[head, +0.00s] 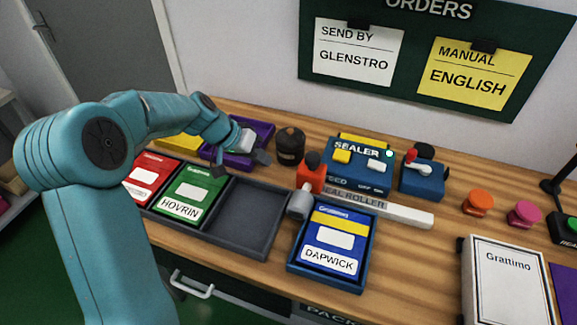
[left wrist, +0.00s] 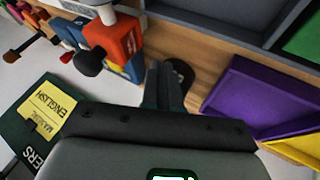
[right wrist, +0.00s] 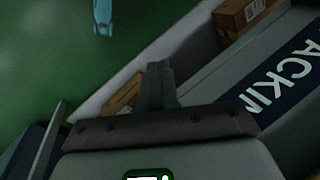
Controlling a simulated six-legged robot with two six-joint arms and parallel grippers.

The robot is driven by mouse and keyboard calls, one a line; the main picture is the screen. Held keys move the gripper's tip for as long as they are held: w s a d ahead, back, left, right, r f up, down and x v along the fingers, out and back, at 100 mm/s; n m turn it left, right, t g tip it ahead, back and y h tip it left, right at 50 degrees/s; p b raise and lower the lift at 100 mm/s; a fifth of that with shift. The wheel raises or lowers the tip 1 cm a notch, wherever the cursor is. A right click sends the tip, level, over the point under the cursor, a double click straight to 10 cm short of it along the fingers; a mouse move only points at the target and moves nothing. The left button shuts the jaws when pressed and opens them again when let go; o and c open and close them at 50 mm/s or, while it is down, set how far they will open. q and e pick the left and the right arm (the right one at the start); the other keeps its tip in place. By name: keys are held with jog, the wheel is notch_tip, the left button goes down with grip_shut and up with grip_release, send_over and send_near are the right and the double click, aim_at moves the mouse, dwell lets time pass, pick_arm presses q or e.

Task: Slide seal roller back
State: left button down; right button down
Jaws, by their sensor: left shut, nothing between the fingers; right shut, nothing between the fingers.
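The seal roller's pale rail (head: 405,213), with a dark label reading SEAL ROLLER, lies along the front of the blue sealer (head: 358,172). A grey roller (head: 299,203) sits at its left end, beside a red-orange block (head: 311,178) with a dark knob. The red-orange block also shows in the left wrist view (left wrist: 112,35). My left gripper (head: 262,157) is shut and empty, by the purple tray and left of the roller; its closed fingers show in the left wrist view (left wrist: 163,85). My right gripper (right wrist: 158,85) is shut and empty, away from the roller.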

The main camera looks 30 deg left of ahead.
pick_arm(q)
jog(key=x, duration=0.3)
jog(key=shift+d+f, duration=0.25)
jog(key=shift+f, duration=0.05)
jog(key=d, duration=0.1)
jog(key=w+d+p, duration=0.1)
jog(key=d, duration=0.1)
jog(key=shift+w+d+f, duration=0.1)
jog(key=shift+w+f, duration=0.05)
jog(key=shift+d, duration=0.45)
jog(key=shift+w+f, duration=0.1)
